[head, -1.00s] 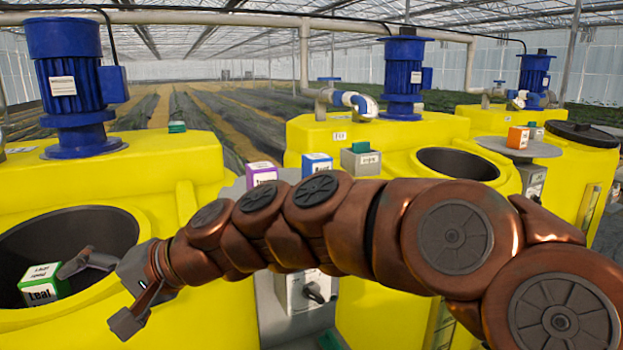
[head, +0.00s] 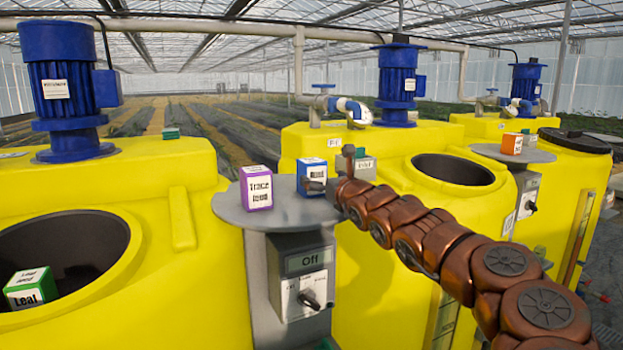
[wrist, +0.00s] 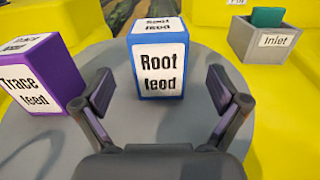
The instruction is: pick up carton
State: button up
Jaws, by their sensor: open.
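A blue-edged carton labelled "Root feed" (wrist: 159,70) stands upright on a round grey plate (wrist: 175,133). It also shows in the head view (head: 312,166), partly covered by my gripper. My gripper (wrist: 160,97) is open and empty, its fingers on either side of the near approach to this carton, apart from it. A purple carton labelled "Trace feed" (head: 257,188) stands to its left on the same plate. A green carton labelled "Leaf feed" (head: 31,288) sits in the mouth of the left yellow tank. An orange carton (head: 512,143) stands on a farther plate.
A grey box labelled "Inlet" (wrist: 265,40) with a green top is right of the plate. A control box reading "Off" (head: 304,275) is below the plate. Yellow tanks (head: 200,260) with open mouths and blue motors (head: 66,90) surround it.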

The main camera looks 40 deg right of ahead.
aim_at(317, 171)
jog(key=shift+w+d+r, duration=0.1)
jog(key=shift+w+d, duration=0.1)
jog(key=shift+w, duration=0.5)
jog(key=w+p, duration=0.1)
jog(key=p, duration=0.1)
jog(key=w+d, duration=0.1)
jog(key=shift+w+r+p, duration=0.35)
jog(key=shift+r+p, duration=0.05)
jog(key=shift+p+x, duration=0.6)
jog(key=shift+x, duration=0.6)
jog(key=shift+f, duration=0.1)
jog(key=c, duration=1.7)
jog(key=shift+r+p, duration=1.2)
jog(key=shift+r, duration=0.7)
jog(key=shift+s+a+f+b, duration=0.15)
jog(key=shift+s+a+b, duration=0.4)
jog(key=shift+b, duration=0.3)
jog(key=s+a+r+b, duration=0.1)
jog(key=s+a+b, duration=0.6)
jog(key=s, duration=0.4)
jog(key=shift+s+a+r+b, duration=0.3)
jog(key=shift+a, duration=0.55)
